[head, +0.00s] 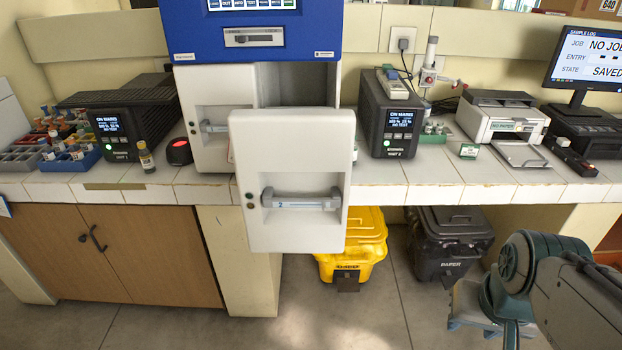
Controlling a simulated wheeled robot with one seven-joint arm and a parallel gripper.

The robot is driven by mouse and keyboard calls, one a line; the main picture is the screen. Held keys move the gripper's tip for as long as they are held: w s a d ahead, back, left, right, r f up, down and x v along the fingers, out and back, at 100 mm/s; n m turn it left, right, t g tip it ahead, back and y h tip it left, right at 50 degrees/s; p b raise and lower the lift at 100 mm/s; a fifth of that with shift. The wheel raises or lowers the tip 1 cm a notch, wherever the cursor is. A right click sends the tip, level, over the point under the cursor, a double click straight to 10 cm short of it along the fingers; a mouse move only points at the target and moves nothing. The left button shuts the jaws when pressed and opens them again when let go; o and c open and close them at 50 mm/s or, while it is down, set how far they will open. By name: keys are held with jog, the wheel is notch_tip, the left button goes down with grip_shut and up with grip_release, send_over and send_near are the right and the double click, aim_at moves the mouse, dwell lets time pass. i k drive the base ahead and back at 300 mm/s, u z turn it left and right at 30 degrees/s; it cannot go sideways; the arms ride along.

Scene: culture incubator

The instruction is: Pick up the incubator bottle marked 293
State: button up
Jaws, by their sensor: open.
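The incubator (258,38) stands in the middle of the counter, with a blue top and white drawer fronts. Its drawer front marked 2 (292,165) stands well forward of the body, over the counter's front edge. What lies behind this front is hidden. Another drawer front (212,140) sits further back at its left. I see no bottle marked 293. My arm shows at the lower right, but I cannot make out my gripper.
Black units (118,117) and (390,114) with lit screens flank the incubator. A red-topped device (178,151), tube racks (70,158), a printer (500,116) and a monitor (588,58) share the counter. Yellow (350,250) and dark (447,240) bins stand below. The floor at front left is clear.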

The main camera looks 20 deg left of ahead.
aim_at(86, 143)
jog(key=u, duration=0.45)
jog(key=k, duration=0.55)
jog(key=u, duration=1.6)
jog(key=i, duration=1.3)
jog(key=u, duration=0.5)
jog(key=i, duration=1.7)
jog(key=z, duration=0.7)
jog(key=i, duration=0.4)
jog(key=z, duration=0.3)
